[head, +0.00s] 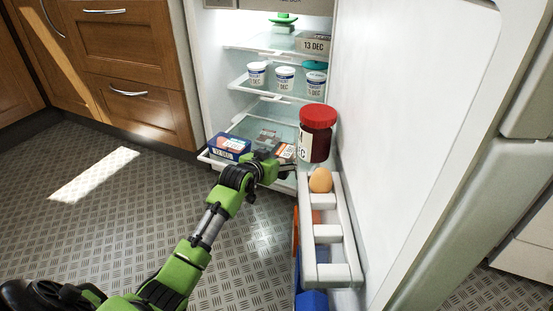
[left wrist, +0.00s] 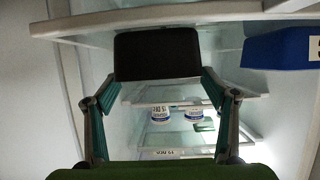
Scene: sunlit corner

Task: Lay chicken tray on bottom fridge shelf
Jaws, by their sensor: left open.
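The chicken tray (head: 287,152) shows in the head view as a flat pack with a white and orange label, partly hidden behind my left gripper. In the left wrist view it seems to be the dark block (left wrist: 157,54) just beyond the fingertips, against the shelf. The bottom fridge shelf (head: 246,127) is low in the open fridge; its pale edge crosses the top of the left wrist view (left wrist: 170,15). My left gripper (head: 283,168) is open at the front of that shelf. Whether its fingers touch the tray is unclear. My right gripper is out of view.
A blue box (head: 229,145) lies left of the gripper on the bottom shelf. A red-lidded jar (head: 317,135) and an egg (head: 320,181) are in the open door's racks at right. Several white cups (head: 285,79) stand on the shelf above. The floor at left is clear.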

